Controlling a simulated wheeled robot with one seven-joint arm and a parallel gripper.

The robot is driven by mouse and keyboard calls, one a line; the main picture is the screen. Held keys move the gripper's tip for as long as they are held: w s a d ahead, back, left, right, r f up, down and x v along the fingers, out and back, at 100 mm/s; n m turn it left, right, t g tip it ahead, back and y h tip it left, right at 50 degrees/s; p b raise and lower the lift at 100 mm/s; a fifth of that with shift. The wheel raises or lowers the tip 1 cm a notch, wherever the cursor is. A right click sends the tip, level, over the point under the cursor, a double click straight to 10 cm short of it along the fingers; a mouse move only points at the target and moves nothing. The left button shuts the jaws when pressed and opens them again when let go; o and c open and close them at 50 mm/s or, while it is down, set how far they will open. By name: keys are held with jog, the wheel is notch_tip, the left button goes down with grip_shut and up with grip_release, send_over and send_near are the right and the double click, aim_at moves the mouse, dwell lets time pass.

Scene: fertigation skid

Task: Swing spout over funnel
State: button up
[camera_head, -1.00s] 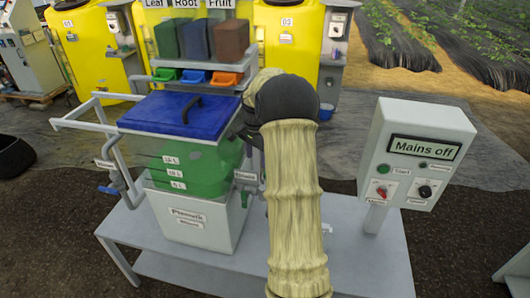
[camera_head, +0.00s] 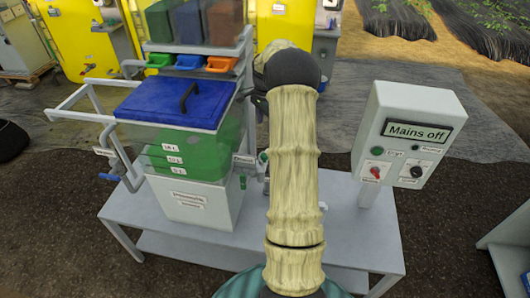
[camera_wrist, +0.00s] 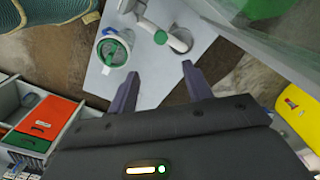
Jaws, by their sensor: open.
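In the wrist view, a pale swing spout (camera_wrist: 165,28) with a round green knob reaches over the grey bench. To its left is a round, pale-rimmed vessel with a green part inside, which may be the funnel (camera_wrist: 113,47). The spout's end seems to lie to the right of this vessel, not over it; the exact outlet is hard to tell. My gripper (camera_wrist: 160,70) is open and empty, its two dark fingers pointing toward the spout without visible contact. In the head view my arm hides the gripper, the vessel and most of the spout.
A tank with a blue lid (camera_head: 188,103) and green liquid stands on the bench (camera_head: 350,240). A control box (camera_head: 415,125) reading "Mains off" stands at right. Coloured bins (camera_head: 190,63) sit behind. In the wrist view a red-and-green drawer unit (camera_wrist: 45,120) is at lower left.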

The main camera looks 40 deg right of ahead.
notch_tip(320, 180, down, 15)
jog(key=p, duration=0.3)
jog(key=shift+w+a+f, duration=0.1)
jog(key=shift+w+f, duration=0.05)
jog(key=shift+f, duration=0.05)
